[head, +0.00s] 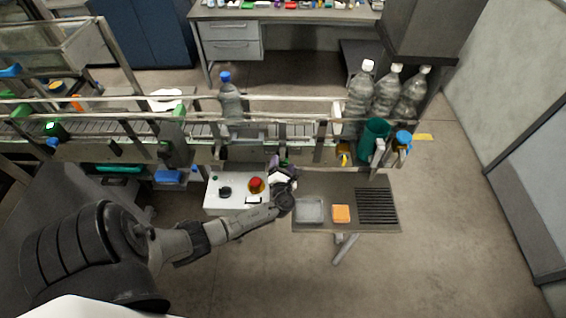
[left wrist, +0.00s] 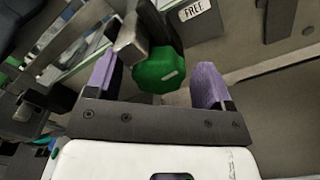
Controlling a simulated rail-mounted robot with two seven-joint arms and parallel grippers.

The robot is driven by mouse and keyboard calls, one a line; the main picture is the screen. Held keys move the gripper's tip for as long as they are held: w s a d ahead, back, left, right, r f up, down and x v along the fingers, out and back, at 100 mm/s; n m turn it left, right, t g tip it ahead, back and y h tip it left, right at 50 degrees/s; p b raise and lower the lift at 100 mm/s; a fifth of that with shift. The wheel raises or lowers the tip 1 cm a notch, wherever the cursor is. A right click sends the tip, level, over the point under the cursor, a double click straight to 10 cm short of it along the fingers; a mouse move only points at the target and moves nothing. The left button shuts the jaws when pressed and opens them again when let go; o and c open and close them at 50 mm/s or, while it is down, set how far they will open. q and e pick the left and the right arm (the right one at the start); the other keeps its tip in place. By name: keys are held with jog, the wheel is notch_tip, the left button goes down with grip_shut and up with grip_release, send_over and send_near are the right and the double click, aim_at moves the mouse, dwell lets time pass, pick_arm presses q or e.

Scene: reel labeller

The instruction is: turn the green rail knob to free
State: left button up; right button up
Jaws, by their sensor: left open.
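The green rail knob (left wrist: 160,72) shows in the left wrist view, a faceted knob with a pale line mark on its face. A white label reading FREE (left wrist: 195,10) is above it and to the right. My left gripper (left wrist: 153,84) is open, with one purple finger on each side of the knob. A gap shows between the knob and the right finger; the left finger is closer, and I cannot tell whether it touches. In the head view my left gripper (head: 281,166) is at the near side of the conveyor and largely hides the knob. My right gripper is not in view.
A conveyor with guard rails (head: 290,98) crosses the view, carrying a clear bottle with a blue cap (head: 230,100). Several bottles (head: 385,92) stand at its right end. A white control box (head: 225,205) and a small table with an orange block (head: 341,213) are nearby.

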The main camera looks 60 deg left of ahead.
pick_arm(q)
jog(key=shift+w+a, duration=0.25)
jog(key=shift+a, duration=0.25)
jog(key=c, duration=0.9)
